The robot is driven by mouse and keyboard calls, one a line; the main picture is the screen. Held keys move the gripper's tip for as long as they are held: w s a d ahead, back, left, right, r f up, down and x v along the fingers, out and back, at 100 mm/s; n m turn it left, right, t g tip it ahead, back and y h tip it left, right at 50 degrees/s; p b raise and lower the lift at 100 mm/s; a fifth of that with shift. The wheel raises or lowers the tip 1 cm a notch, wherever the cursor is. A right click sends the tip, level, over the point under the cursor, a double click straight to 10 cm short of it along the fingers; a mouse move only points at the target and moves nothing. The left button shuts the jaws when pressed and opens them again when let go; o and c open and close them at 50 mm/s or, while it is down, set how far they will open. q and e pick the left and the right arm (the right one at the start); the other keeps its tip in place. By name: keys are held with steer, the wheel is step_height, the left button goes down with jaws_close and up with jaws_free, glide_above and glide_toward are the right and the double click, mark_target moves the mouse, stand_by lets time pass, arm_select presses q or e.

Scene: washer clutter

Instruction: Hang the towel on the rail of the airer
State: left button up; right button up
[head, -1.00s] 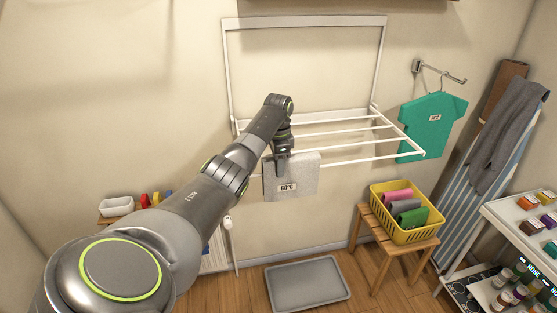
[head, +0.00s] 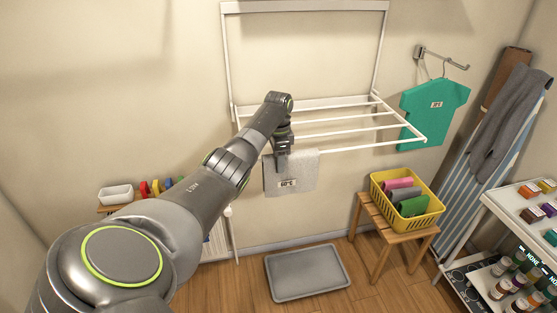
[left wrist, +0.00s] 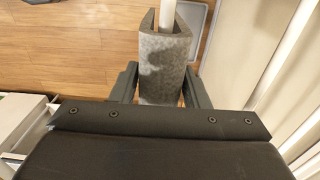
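The grey towel (head: 291,174) with a white label hangs folded at the left end of the airer's front rail (head: 372,146). In the left wrist view the towel (left wrist: 163,68) forms a U around the white rail (left wrist: 167,14), with a side on each side of it. My left gripper (head: 283,158) is at the towel's upper left. Its fingers (left wrist: 161,80) lie on both sides of the fold and appear to press on it. The airer (head: 228,60) is fixed to the wall. My right gripper is not in view.
A green shirt (head: 432,115) hangs on a wall hook at right. A yellow basket (head: 407,218) with rolled cloths stands on a wooden stool (head: 371,219). A grey tray (head: 308,272) lies on the floor below. The rails right of the towel are bare.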

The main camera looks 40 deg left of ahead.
arm_select(q)
steer(key=o, duration=0.4)
steer(key=shift+r, duration=0.2)
step_height(320, 180, up, 8)
steer(key=b, duration=0.3)
steer(key=shift+r, duration=0.1)
step_height(320, 180, up, 3)
steer(key=shift+f, duration=0.1)
steer(key=shift+r+p, duration=3)
steer(key=shift+p, duration=0.1)
steer(key=shift+f, duration=0.1)
